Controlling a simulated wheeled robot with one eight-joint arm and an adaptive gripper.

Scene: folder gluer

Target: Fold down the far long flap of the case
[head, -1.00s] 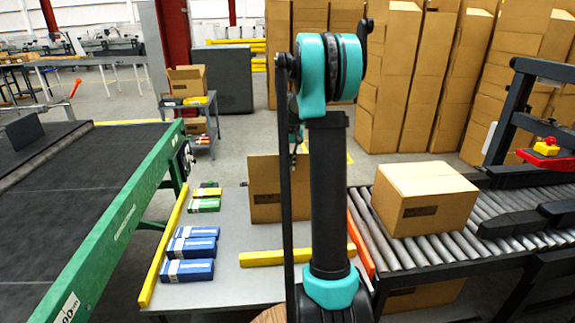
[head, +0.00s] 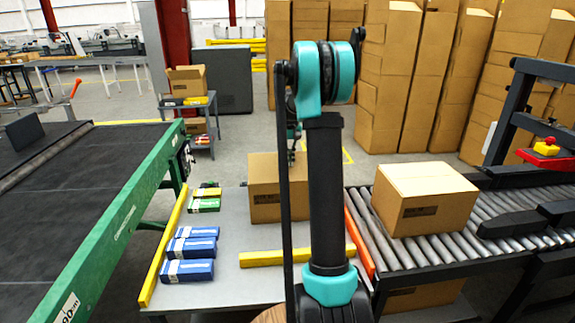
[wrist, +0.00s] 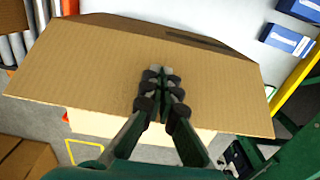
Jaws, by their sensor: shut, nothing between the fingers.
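The brown cardboard case (head: 280,207) stands on the grey table, partly hidden behind my arm. Its far long flap (wrist: 90,65) fills much of the wrist view as a broad plain panel. In the head view a paler panel (head: 264,168) shows above the front wall. I cannot tell how flat it lies. Part of a lower wall shows under the panel's bottom edge in the wrist view. My gripper (wrist: 161,74) is shut and empty, its tips over the middle of the panel. Whether they touch it is unclear. My arm mostly hides the gripper in the head view.
A closed carton (head: 425,200) sits on the roller conveyor to the right. Blue boxes (head: 190,250) lie on the table's left, by a yellow rail (head: 163,245). A yellow bar (head: 270,258) lies before the case. A green-framed belt (head: 110,225) stands left.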

